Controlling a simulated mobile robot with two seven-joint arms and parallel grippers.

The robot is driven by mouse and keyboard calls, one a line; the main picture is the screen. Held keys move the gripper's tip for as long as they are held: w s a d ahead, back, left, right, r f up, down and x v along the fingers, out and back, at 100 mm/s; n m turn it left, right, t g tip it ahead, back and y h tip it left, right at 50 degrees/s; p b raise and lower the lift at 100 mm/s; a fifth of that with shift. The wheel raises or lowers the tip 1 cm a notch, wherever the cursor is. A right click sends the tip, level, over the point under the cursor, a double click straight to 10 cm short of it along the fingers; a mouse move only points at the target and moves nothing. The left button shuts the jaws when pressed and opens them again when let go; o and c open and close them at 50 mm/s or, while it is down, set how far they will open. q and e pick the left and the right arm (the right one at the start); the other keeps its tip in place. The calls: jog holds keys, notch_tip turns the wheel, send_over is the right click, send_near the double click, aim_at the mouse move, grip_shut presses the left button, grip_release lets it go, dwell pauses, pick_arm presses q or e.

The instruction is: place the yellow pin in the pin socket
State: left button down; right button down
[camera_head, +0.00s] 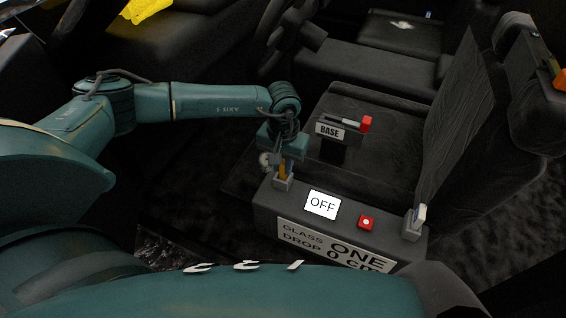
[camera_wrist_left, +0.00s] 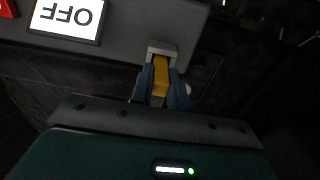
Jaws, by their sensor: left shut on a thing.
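The yellow pin (camera_head: 283,171) is upright at the left end of the dark box, and it also shows in the left wrist view (camera_wrist_left: 160,78). My left gripper (camera_wrist_left: 161,88) is shut on the pin, with one blue-grey finger on each side. The gripper also shows in the head view (camera_head: 284,160), above the socket. The grey pin socket (camera_head: 283,184) stands on the box and shows in the left wrist view (camera_wrist_left: 162,48). The pin's far end meets the socket's mouth; how deep it sits is hidden. My right gripper is not in view.
The dark box (camera_head: 264,206) bears an OFF screen (camera_head: 322,204), a red button (camera_head: 366,222) and a second grey holder (camera_head: 413,226) with a pale blue piece. Behind stands a BASE-labelled block (camera_head: 331,131) with a red-ended lever (camera_head: 367,124). Car seats surround it.

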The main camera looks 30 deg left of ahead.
pick_arm(q)
jog(key=c, duration=1.3)
grip_release()
jog(key=shift+f, duration=0.1)
jog(key=shift+c, duration=0.2)
jog(key=shift+r+p, duration=0.3)
jog(key=shift+p, duration=0.05)
notch_tip(320, 180, up, 12)
jog(key=p, duration=0.1)
jog(key=shift+f, duration=0.15)
